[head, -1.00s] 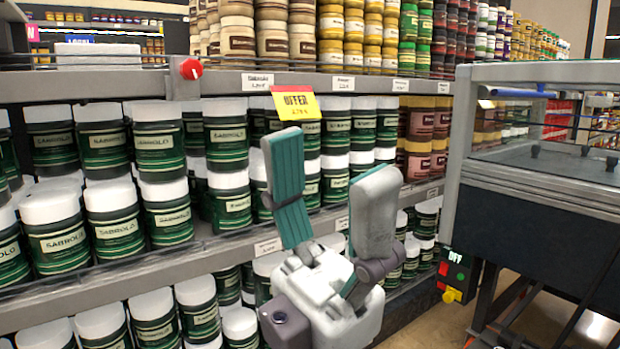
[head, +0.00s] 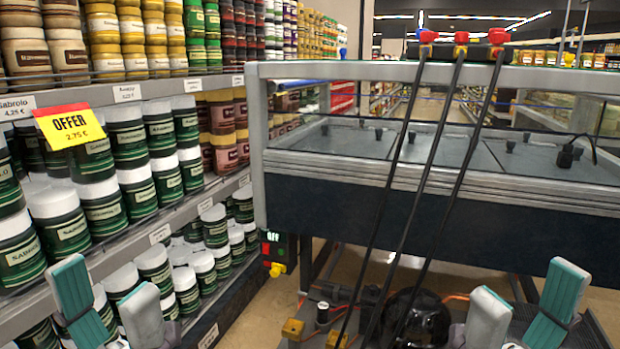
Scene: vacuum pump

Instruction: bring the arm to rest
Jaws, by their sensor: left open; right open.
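My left gripper (head: 106,285) is at the lower left of the head view, in front of the shelf with green jars. Its two fingers stand up and apart, with nothing between them. My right gripper (head: 526,284) is at the lower right, in front of the dark freezer cabinet (head: 400,215). Its fingers are also apart and empty. The lower parts of both grippers are cut off by the frame's bottom edge. A black rounded pump-like unit (head: 416,318) sits low under the cabinet, between the grippers. Three dark hoses (head: 432,165) run down toward it from coloured knobs.
Shelves of green jars (head: 62,222) line the left side, with a yellow offer tag (head: 70,126). A small control box reading OFF (head: 275,250) hangs at the cabinet's left end. Bare floor (head: 245,305) shows between shelf and cabinet.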

